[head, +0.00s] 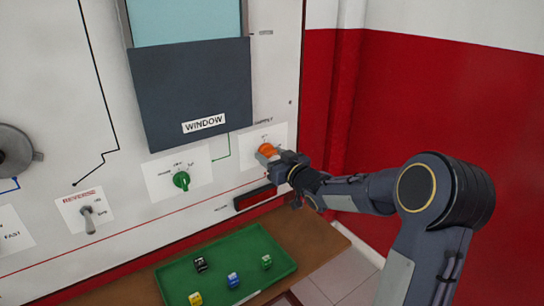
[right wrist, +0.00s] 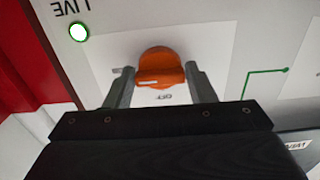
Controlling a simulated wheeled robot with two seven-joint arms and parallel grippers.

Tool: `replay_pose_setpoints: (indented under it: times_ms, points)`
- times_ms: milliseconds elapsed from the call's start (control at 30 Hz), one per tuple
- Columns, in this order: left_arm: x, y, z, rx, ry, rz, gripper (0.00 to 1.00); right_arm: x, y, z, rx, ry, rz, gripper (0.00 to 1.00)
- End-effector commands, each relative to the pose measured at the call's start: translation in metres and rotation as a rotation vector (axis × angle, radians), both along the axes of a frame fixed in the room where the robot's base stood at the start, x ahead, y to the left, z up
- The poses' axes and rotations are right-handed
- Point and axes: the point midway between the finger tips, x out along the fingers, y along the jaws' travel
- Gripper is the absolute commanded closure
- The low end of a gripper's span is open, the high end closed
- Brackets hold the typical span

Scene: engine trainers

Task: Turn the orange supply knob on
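The orange supply knob (head: 267,151) is on a white plate at the right of the panel, and my right gripper (head: 276,158) is at it. In the right wrist view the orange knob (right wrist: 160,70) sits between the two fingers (right wrist: 161,85), with narrow gaps seen on both sides. Its handle lies across the picture, its white mark towards the left finger, and the OFF print is below it, upside down. The label by the left finger is partly hidden. My left gripper is not in view.
A round LIVE lamp (right wrist: 79,32) glows green-white. A green knob (head: 181,180) and a REVERSE toggle (head: 89,219) are further left on the panel. A green tray (head: 170,275) with several small coloured pieces stands on the wooden bench (head: 318,243) below.

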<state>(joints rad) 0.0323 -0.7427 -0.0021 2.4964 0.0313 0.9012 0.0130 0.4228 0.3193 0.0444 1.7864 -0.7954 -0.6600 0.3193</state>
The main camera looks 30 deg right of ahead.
Motion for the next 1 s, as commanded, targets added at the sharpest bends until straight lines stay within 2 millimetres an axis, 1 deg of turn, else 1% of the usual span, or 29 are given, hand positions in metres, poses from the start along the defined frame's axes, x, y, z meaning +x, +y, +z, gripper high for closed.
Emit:
replay_pose_setpoints:
  times_ms: [33, 100, 133, 367, 467, 567, 800, 900, 1000]
  points:
    - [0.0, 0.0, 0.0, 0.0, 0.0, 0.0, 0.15, 0.0, 0.0, 0.0, 0.0, 0.001, 0.0, 0.43]
    - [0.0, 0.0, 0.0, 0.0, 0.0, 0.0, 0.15, 0.0, 0.0, 0.0, -0.001, 0.0, 0.0, 0.34]
    - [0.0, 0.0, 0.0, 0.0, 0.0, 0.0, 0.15, 0.0, 0.0, 0.0, -0.001, 0.0, 0.0, 0.32]
    - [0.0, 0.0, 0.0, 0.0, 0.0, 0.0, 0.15, 0.0, 0.0, 0.0, -0.003, 0.0, 0.0, 0.32]
    - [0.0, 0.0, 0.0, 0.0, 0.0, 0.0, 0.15, -0.004, -0.001, 0.0, -0.003, -0.001, -0.001, 0.32]
    - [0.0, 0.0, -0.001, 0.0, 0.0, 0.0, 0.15, -0.017, -0.002, 0.0, -0.005, 0.0, -0.002, 0.32]
    - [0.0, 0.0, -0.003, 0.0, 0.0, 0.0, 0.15, -0.058, -0.005, 0.0, -0.003, 0.0, -0.003, 0.32]
    - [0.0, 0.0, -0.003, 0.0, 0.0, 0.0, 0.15, -0.07, -0.006, 0.0, -0.004, 0.001, -0.002, 0.32]
    - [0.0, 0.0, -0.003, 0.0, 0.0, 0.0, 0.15, -0.076, -0.006, 0.0, -0.002, 0.0, -0.001, 0.32]
